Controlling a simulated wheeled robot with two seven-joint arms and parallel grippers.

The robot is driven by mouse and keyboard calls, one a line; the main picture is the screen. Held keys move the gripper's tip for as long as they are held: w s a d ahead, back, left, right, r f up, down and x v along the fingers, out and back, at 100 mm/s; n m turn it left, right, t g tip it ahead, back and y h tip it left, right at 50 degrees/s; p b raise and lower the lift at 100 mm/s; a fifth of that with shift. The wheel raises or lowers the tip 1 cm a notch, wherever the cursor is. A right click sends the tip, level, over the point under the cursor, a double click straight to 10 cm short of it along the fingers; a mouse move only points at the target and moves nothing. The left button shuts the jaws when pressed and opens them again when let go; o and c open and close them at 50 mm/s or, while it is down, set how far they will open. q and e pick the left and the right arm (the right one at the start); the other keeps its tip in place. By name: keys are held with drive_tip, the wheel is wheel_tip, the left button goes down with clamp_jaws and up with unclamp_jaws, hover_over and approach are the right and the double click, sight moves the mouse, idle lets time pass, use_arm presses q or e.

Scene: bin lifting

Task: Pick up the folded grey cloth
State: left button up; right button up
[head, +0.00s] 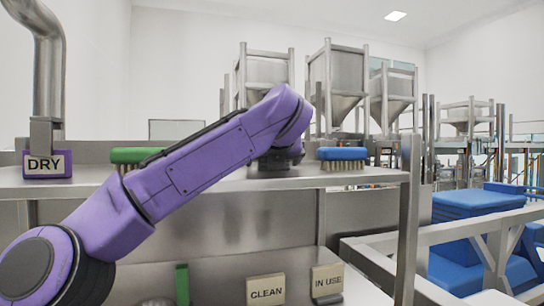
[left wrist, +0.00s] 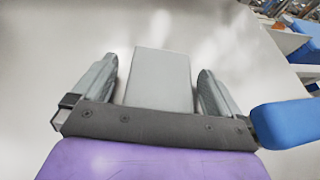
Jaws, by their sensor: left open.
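The folded grey cloth (left wrist: 160,78) shows in the left wrist view as a light grey, flat-topped block on the metal shelf. My left gripper (left wrist: 157,66) is open, with one finger on each side of the cloth. Small gaps show between the fingers and the cloth, and whether the cloth touches the palm is hidden. In the head view my left gripper (head: 275,160) is low over the shelf, mostly behind my purple forearm, and I cannot make out the cloth there. My right gripper is in neither view.
A blue brush (head: 343,157) stands close to the right of my left gripper, also in the left wrist view (left wrist: 287,122). A green brush (head: 136,156) is left on the metal shelf (head: 375,174). A DRY sign (head: 46,163) and pipe stand at far left. A post rises right.

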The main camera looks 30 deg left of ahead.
use_arm(q)
drive_tip(key=c, duration=1)
drive_tip(key=shift+r+b, duration=0.3)
drive_tip(key=shift+r, duration=0.15)
drive_tip(key=s+d+r, duration=0.7)
drive_tip(key=s+r, duration=0.5)
drive_tip(key=shift+w+d, duration=0.1)
drive_tip(key=shift+d, duration=0.05)
